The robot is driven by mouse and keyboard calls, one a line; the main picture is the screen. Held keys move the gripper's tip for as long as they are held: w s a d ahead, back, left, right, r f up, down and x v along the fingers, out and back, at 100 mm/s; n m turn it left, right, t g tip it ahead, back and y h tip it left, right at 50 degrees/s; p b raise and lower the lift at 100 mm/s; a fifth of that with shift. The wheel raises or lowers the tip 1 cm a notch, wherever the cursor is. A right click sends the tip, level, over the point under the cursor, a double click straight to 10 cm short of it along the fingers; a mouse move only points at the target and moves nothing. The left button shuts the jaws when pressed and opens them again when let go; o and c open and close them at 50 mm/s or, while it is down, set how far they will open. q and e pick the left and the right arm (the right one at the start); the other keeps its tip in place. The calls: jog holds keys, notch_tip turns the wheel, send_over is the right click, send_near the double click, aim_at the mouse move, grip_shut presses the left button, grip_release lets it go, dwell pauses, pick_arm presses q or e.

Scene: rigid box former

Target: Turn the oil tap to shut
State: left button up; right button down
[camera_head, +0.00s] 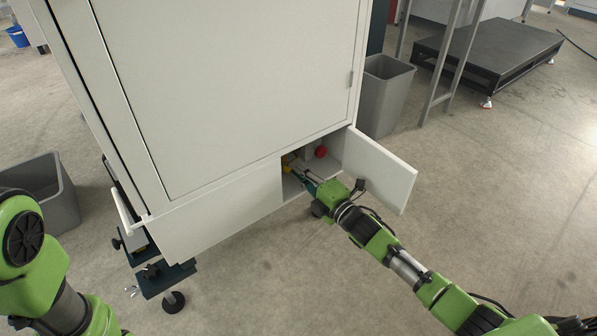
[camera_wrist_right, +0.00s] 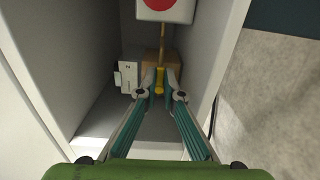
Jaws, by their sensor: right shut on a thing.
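The oil tap shows a yellow handle (camera_wrist_right: 159,80) in the right wrist view, in front of a tan block (camera_wrist_right: 151,62) inside the open cabinet compartment. My right gripper (camera_wrist_right: 160,74) reaches in through the opening, its two fingers closed on the yellow handle from both sides. In the head view the right gripper (camera_head: 292,166) is partly hidden inside the compartment, with a bit of yellow near its tips. My left arm shows at the lower left, but its gripper is out of the picture.
A red round part (camera_head: 320,151) on a pale box sits close by inside the compartment. A white box-shaped part (camera_wrist_right: 128,77) is left of the tap. Grey bins (camera_head: 385,95) stand beside the cabinet.

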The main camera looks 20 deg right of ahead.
jog(key=shift+r+n, duration=0.1)
jog(key=shift+n, duration=0.2)
jog(key=n+p, duration=0.1)
jog(key=n, duration=0.1)
jog(key=shift+a+r+n+p, duration=0.1)
jog(key=shift+r+n+p, duration=0.15)
jog(key=shift+n+p, duration=0.15)
jog(key=n, duration=0.2)
jog(key=shift+s+a+r+n, duration=0.1)
jog(key=shift+n, duration=0.3)
jog(key=shift+r+n, duration=0.1)
jog(key=shift+n, duration=0.8)
jog(key=shift+a+n, duration=0.2)
jog(key=shift+n, duration=0.7)
jog(key=n, duration=0.2)
jog(key=shift+s+a+r+n+b, duration=0.15)
jog(key=shift+r+n+b, duration=0.05)
jog(key=shift+n+b, duration=0.1)
jog(key=shift+s+a+r+n+b, duration=0.15)
jog(key=shift+n+b, duration=0.1)
jog(key=shift+n, duration=0.7)
jog(key=shift+w+a+f+n+b, duration=0.15)
jog(key=shift+n+b, duration=0.15)
jog(key=shift+n, duration=0.6)
jog(key=shift+s+a+r+n+b, duration=0.15)
jog(key=shift+n+b, duration=0.1)
jog(key=shift+n, duration=0.7)
